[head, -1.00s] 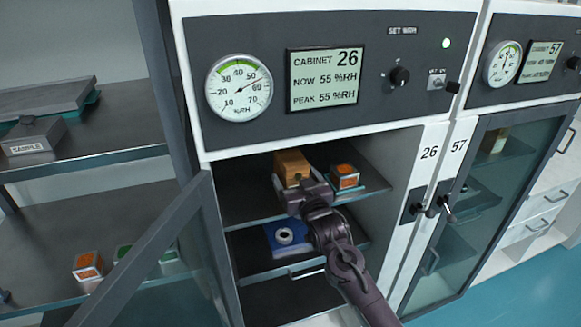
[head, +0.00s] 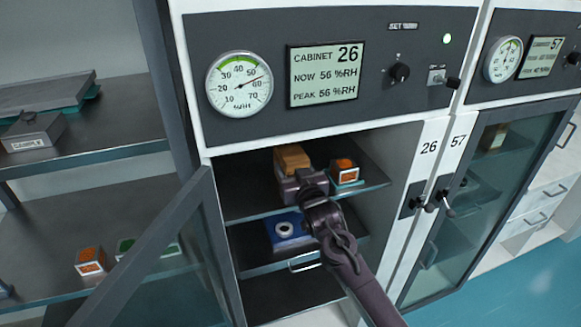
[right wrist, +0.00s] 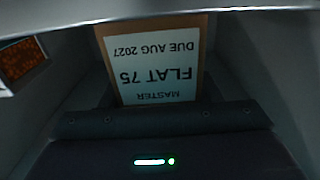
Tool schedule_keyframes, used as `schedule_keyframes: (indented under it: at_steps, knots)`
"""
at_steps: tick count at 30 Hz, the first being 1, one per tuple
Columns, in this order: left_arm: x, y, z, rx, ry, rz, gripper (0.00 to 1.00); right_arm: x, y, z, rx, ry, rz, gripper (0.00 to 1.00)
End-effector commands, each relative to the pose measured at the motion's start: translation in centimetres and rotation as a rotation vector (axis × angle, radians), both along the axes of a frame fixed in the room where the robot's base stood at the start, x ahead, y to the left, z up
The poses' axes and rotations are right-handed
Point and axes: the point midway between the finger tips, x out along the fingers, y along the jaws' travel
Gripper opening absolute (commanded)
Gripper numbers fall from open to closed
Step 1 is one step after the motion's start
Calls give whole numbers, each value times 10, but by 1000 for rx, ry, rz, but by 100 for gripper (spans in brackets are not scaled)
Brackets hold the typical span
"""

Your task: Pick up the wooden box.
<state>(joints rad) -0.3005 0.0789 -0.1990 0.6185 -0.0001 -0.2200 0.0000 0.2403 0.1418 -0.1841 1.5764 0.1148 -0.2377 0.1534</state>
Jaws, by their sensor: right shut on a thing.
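The wooden box (head: 291,157) is on the upper inside level of open cabinet 26 in the head view. My right gripper (head: 296,183) reaches in from the front and is shut on the wooden box, hiding its lower front. In the right wrist view the wooden box (right wrist: 155,62) is straight ahead of the gripper, with a white label reading MASTER FLAT 75, DUE AUG 2027, upside down. I cannot tell whether the box touches the shelf. My left gripper is not in view.
An orange-topped small box (head: 344,172) stands close right of the wooden box. A blue case with a white ring (head: 284,230) is on the level below. The open glass door (head: 165,255) is on the left, and the cabinet's right wall (head: 385,205) bounds the opening.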

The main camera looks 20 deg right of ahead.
Motion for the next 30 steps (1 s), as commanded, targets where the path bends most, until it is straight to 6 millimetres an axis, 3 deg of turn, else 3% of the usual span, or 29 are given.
schedule_keyframes:
  at_steps: [8, 13, 24, 30]
  knots:
    - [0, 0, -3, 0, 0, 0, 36, 0, -1, 2, 0, -5, 0, 18]
    - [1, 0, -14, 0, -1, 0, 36, 1, -5, 8, 0, -8, 0, 18]
    - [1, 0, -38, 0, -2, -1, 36, 0, -4, 70, 0, -11, 1, 18]
    - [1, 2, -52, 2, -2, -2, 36, 2, -44, 69, -3, -6, -5, 18]
